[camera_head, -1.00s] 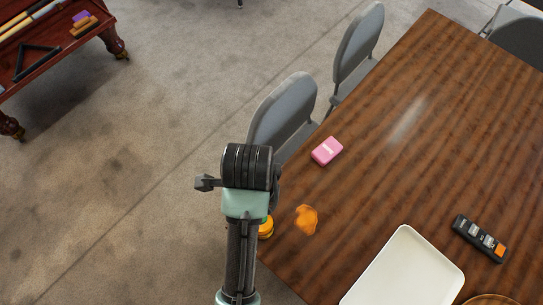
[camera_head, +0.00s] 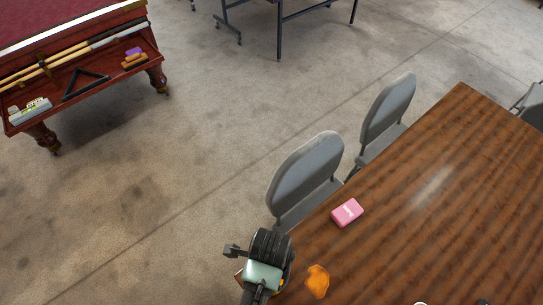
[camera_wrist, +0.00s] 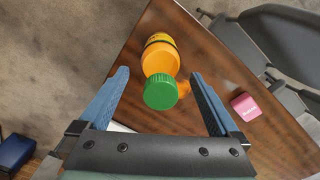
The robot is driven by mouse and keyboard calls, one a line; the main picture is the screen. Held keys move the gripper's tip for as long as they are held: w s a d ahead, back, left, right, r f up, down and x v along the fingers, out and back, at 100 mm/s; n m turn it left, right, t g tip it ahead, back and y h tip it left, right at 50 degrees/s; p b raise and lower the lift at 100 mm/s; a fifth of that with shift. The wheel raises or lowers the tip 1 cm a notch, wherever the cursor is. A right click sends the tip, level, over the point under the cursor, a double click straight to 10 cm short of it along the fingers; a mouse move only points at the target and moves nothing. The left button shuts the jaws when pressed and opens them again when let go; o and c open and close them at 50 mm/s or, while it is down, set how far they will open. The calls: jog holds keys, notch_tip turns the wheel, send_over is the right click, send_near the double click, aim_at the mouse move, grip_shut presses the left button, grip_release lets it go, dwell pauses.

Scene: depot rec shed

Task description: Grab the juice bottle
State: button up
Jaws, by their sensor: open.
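The juice bottle (camera_wrist: 161,57) is orange with a green cap and stands near the table corner in the wrist view. Its cap points toward the camera. My gripper (camera_wrist: 160,73) is open, with one blue finger on each side of the bottle and a gap on both sides. In the head view, my arm's end (camera_head: 267,262) is at the bottom, over the table's near-left edge. It hides most of the bottle there; only a bit of orange shows beside it.
Grey chairs (camera_head: 305,178) line the table's left edge. A pool table (camera_head: 75,75) stands at upper left. Open carpet lies between.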

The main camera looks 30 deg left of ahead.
jog(key=shift+f, duration=0.95)
grip_shut()
jog(key=shift+w+r, duration=0.1)
